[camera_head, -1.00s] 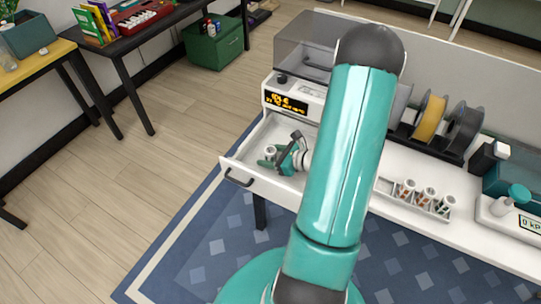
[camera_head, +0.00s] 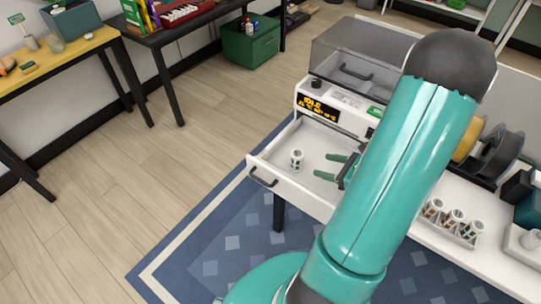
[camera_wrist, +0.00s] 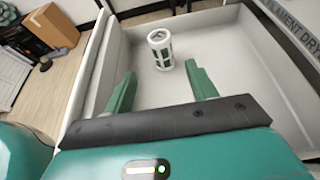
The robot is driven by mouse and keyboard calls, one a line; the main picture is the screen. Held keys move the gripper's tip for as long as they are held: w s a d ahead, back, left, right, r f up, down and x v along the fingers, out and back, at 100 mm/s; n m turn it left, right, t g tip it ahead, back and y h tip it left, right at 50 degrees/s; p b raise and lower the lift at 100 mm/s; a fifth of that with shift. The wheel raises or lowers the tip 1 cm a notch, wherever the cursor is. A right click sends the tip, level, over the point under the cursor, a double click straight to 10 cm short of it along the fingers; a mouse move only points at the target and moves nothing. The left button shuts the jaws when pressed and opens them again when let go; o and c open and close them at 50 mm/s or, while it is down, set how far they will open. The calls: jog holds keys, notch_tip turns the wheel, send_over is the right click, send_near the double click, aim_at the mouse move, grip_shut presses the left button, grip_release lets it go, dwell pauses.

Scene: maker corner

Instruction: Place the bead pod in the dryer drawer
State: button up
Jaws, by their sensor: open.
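The bead pod (camera_head: 297,159), a small white cylinder with dark green windows, stands upright on the floor of the open dryer drawer (camera_head: 262,161). In the wrist view the pod (camera_wrist: 160,48) stands ahead of my fingertips, clear of them. My gripper (camera_head: 340,167) is open and empty, inside or just over the drawer to the right of the pod. In the wrist view its two green fingers (camera_wrist: 160,78) are spread wide with a gap to the pod. My arm hides the drawer's right part.
The dryer (camera_head: 331,112) has a lit display and a clear lid above the drawer. Several similar pods (camera_head: 452,218) stand in a rack on the white bench. Filament spools (camera_head: 497,155) stand behind my arm. The drawer floor around the pod is bare.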

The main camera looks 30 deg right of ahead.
jog(key=w+a+r+n+g+y, duration=0.2)
jog(key=a+r+n+g, duration=0.25)
jog(key=a+n, duration=0.35)
jog(key=w+a+r+n+g+y, duration=0.15)
jog(key=a+r+n+g, duration=0.25)
jog(key=a+r+n, duration=0.4)
jog(key=s+a+r+n+t+h, duration=0.1)
jog(key=s+a+r+n+h, duration=0.3)
jog(key=a+r+n+h, duration=0.4)
jog(key=a+r+n, duration=0.4)
jog(key=n, duration=0.3)
jog(key=shift+a+n, duration=0.3)
jog(key=shift+n, duration=0.1)
